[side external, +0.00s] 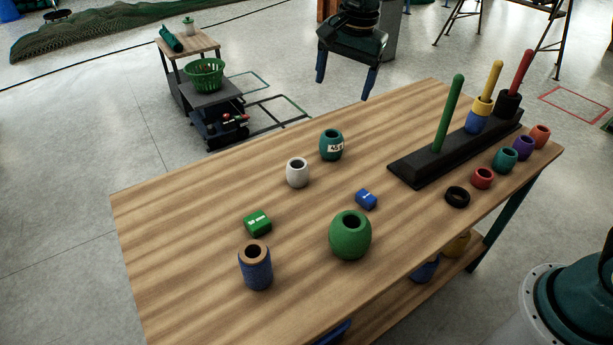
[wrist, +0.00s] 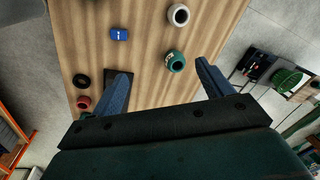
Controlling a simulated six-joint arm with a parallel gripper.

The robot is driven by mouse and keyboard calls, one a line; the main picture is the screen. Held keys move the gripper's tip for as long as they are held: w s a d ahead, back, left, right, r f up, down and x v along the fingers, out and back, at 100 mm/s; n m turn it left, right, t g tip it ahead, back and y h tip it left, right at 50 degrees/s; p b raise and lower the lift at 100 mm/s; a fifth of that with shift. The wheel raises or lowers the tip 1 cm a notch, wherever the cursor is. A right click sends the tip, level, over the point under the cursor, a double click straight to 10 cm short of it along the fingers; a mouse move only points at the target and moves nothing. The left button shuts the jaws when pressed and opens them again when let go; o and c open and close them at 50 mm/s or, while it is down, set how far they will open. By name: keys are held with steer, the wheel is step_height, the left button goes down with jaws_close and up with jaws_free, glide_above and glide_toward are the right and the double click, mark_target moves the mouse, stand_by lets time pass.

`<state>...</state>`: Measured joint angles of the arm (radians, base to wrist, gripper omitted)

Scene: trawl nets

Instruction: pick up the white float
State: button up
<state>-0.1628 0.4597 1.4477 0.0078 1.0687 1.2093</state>
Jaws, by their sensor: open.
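The white float (side external: 297,172) is a small, pale barrel shape with a hole in its top. It stands upright on the wooden table, left of a teal float with a white label (side external: 331,145). In the wrist view the white float (wrist: 178,15) shows at the top edge, beyond the teal float (wrist: 175,61). My gripper (side external: 346,84) is open and empty, with its blue fingers pointing down, high above the far side of the table.
A green block (side external: 257,223), a blue cylinder (side external: 255,266), a large green float (side external: 350,235) and a blue block (side external: 366,199) stand nearer the front. A black base with upright pegs (side external: 441,140) stands at the right, with several small rings along it. The table's left part is clear.

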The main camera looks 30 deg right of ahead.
mark_target(298, 163)
steer(key=w+a+f+m, duration=0.2)
steer(key=w+f, duration=0.2)
steer(key=f, duration=0.3)
steer(key=w+a+f+m+g, duration=0.1)
steer(key=w+a+f+m, duration=0.1)
steer(key=f, duration=0.5)
steer(key=shift+w+a+m, duration=0.4)
steer(key=shift+w+a, duration=0.25)
steer(key=shift+w, duration=0.5)
steer(key=shift+w+f, duration=0.2)
steer(key=shift+f, duration=4.05)
steer(key=shift+w+a+f, duration=0.1)
steer(key=shift+w+f, duration=0.05)
steer(key=shift+f, duration=2.4)
steer(key=c, duration=1.1)
